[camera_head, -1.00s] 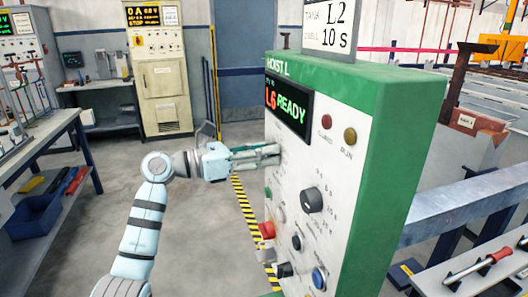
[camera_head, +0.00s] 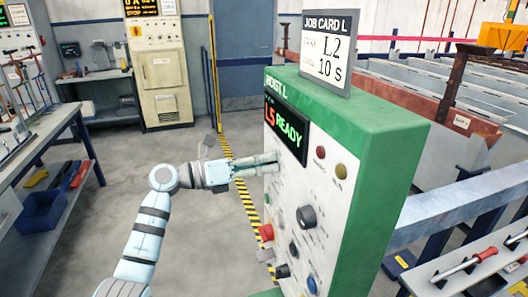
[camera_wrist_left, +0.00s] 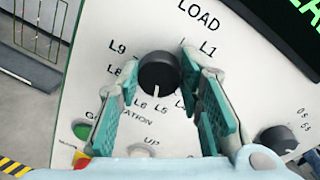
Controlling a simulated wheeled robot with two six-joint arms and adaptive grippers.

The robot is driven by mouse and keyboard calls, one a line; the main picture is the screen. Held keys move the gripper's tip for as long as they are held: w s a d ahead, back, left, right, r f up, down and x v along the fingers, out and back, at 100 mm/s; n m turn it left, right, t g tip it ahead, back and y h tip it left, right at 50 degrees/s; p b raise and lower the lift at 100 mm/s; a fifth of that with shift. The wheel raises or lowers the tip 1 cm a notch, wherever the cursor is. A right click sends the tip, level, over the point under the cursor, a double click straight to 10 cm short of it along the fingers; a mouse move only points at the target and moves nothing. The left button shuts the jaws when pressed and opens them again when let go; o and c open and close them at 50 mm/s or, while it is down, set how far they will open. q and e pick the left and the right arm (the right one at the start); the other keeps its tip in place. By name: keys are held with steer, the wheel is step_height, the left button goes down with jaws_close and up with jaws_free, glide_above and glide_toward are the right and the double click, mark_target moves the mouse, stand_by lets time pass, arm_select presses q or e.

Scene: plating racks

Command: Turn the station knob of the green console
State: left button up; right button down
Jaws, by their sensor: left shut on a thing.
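The green console (camera_head: 372,150) stands right of centre in the head view, with a white front panel and a display (camera_head: 286,129) reading "L5 READY". My left gripper (camera_head: 272,163) reaches its panel from the left. In the left wrist view the black station knob (camera_wrist_left: 158,72) sits between the two teal-padded fingers of my left gripper (camera_wrist_left: 158,60), which is shut on it. Its white mark points down, near the L5 label. Labels L9 and L1 show around it. In the head view the gripper hides the knob. My right gripper is not in view.
A job card (camera_head: 328,52) on top of the console reads L2, 10 S. Below the gripper are another black knob (camera_head: 306,217), a red button (camera_head: 265,233) and a blue button (camera_head: 311,284). A bench (camera_head: 40,145) stands at left, with open floor between.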

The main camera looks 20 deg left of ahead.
arm_select(q)
steer(key=shift+r+n+p, duration=0.15)
steer(key=shift+n+p, duration=0.85)
steer(key=shift+p, duration=0.05)
steer(key=o, duration=1.2)
steer(key=shift+w+a, duration=0.1)
steer(key=shift+c, duration=0.2)
steer(key=shift+a, duration=0.1)
steer(key=v, duration=1.2)
steer(key=shift+w, duration=0.1)
